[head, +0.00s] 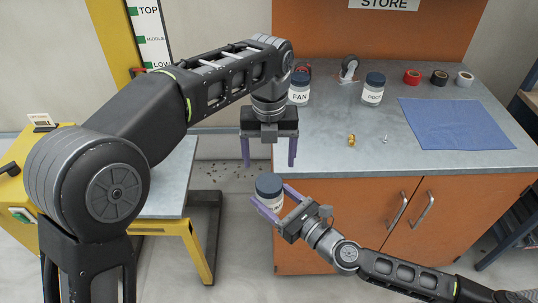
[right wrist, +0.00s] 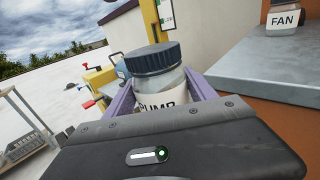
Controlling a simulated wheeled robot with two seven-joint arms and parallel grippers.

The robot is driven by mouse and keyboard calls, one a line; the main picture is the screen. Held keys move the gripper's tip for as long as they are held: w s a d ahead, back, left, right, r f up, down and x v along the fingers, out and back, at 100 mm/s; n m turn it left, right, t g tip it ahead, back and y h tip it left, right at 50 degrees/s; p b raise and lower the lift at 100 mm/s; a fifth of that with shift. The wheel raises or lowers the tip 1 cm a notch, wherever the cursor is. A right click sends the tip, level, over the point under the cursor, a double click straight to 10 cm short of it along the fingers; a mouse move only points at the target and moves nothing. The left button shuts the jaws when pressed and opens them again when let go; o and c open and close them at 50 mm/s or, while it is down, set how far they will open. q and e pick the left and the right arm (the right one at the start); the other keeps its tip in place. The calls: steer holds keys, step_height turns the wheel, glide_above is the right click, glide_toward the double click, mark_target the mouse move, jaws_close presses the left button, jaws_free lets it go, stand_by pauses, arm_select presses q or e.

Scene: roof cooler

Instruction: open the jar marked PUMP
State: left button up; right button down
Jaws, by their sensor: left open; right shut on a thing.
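The PUMP jar (head: 269,190) is clear with a dark blue lid and a white label. My right gripper (head: 267,205) is shut on its body and holds it upright in front of the counter's left end. In the right wrist view the jar (right wrist: 155,80) stands between the purple fingers, with its lid (right wrist: 153,58) on and part of the label hidden by my gripper. My left gripper (head: 269,163) is open and empty, fingers pointing down, above the jar and apart from its lid.
The grey counter (head: 340,150) holds the FAN jar (head: 299,92), a third jar (head: 373,90), several tape rolls (head: 440,77), small brass and metal pieces (head: 351,140) and a blue cloth (head: 455,124). A yellow-framed table (head: 170,185) stands at left.

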mark_target(269, 182)
arm_select(q)
steer(key=shift+f, duration=0.15)
steer(key=shift+f, duration=3.9)
steer(key=shift+c, duration=0.4)
